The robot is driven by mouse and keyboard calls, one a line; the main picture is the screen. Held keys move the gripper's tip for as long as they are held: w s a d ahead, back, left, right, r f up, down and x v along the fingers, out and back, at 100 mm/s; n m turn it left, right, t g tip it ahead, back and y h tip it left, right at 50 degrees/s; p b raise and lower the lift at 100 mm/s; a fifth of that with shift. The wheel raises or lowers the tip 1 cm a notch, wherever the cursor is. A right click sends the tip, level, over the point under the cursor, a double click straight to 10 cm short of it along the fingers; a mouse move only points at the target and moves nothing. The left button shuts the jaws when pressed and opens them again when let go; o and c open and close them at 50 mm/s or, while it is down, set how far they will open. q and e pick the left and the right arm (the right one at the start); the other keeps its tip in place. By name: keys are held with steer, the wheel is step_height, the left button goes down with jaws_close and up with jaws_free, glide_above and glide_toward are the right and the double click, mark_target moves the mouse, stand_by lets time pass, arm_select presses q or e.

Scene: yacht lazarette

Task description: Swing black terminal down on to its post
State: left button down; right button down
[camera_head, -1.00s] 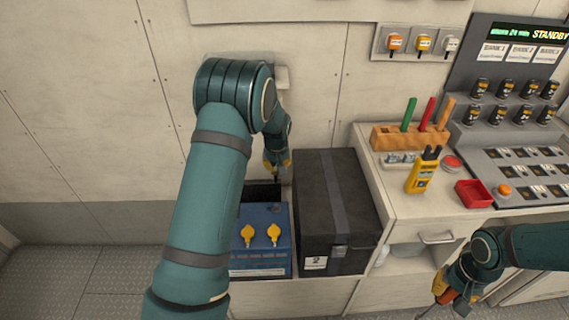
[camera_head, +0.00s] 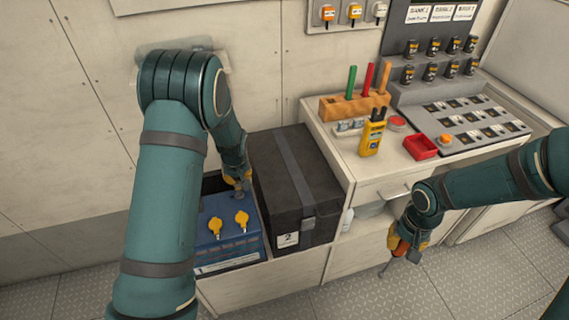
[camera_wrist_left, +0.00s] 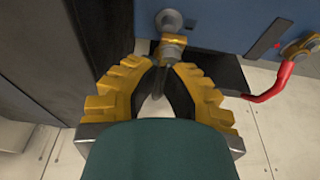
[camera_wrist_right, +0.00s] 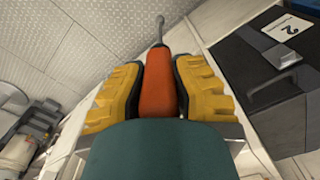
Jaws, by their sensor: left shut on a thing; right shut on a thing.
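The blue battery (camera_head: 232,247) stands low at left in the head view, with two yellow caps on its top. My left gripper (camera_head: 239,184) reaches down over its back right part, close to the black box. In the left wrist view the left gripper (camera_wrist_left: 163,66) is shut on the black terminal (camera_wrist_left: 173,50), a grey metal end with a black cable running between the fingers. A round grey post (camera_wrist_left: 168,20) shows right beside the terminal; whether the terminal sits on it I cannot tell. My right gripper (camera_head: 408,246) is shut on an orange-handled tool (camera_wrist_right: 158,85) with a metal shaft.
A black lidded box (camera_head: 297,190) marked 2 stands close against the battery's right side. A red cable (camera_wrist_left: 272,92) ends at another terminal on the battery. The counter holds a yellow meter (camera_head: 371,137) and a red tray (camera_head: 420,147). Floor below the right gripper is clear.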

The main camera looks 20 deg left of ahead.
mark_target(241, 192)
arm_select(q)
steer(key=shift+s+d+f+b, duration=0.15)
steer(key=shift+s+f+b, duration=0.1)
steer(key=shift+f, duration=0.4)
steer(key=shift+s+d+f+b, duration=0.15)
steer(key=shift+s+f, duration=0.1)
steer(key=shift+f, duration=0.4)
steer(key=shift+s+d+f+b, duration=0.15)
steer(key=shift+s+f+b, duration=0.1)
steer(key=shift+f, duration=0.4)
